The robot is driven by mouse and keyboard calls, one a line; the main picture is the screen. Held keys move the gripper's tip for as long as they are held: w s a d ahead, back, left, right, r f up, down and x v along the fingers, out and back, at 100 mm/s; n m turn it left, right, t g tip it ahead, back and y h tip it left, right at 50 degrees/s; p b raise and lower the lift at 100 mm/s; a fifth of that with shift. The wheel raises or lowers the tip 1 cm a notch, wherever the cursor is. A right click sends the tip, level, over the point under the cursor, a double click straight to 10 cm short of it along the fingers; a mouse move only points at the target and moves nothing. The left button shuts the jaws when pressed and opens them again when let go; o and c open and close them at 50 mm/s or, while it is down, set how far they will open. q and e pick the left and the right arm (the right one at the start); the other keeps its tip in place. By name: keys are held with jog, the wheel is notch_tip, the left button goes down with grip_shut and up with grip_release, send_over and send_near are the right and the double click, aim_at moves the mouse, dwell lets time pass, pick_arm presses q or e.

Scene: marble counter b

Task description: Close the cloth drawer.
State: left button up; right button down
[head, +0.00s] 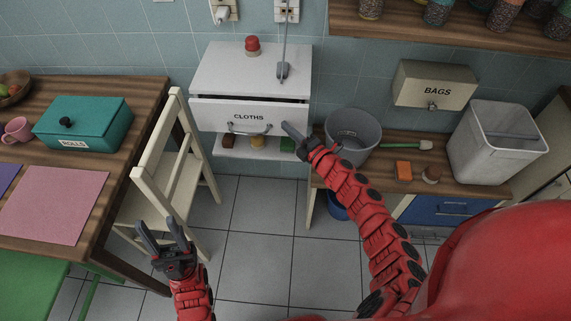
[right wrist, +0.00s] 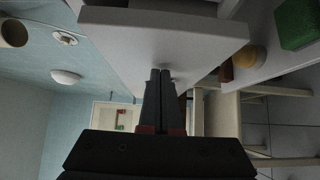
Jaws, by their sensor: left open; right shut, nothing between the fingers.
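The cloth drawer (head: 215,116), a white front labelled CLOTHS with a bar handle (head: 249,129), stands out a little from its white cabinet (head: 215,70). A dark gap shows along its top edge. My right gripper (head: 286,126) is shut and empty, with its tips at the right end of the drawer front. In the right wrist view, the shut fingers (right wrist: 160,72) point at the pale drawer front (right wrist: 165,28); I cannot tell whether they touch it. My left gripper (head: 160,228) is open and empty, low by the cream chair, far from the drawer.
A cream chair (head: 150,183) stands left of the cabinet. A grey bucket (head: 353,128) stands on the wooden bench to the right. A shelf under the drawer holds several small blocks. A red-topped item (head: 252,45) sits on the cabinet. Tiled floor in front is clear.

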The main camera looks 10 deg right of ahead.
aim_at(292, 122)
jog(key=w, duration=0.1)
jog(key=w+d+b, duration=0.1)
jog(key=w, duration=0.1)
jog(key=shift+w+d+r, duration=0.15)
jog(key=shift+r, duration=0.15)
jog(key=shift+r, duration=0.1)
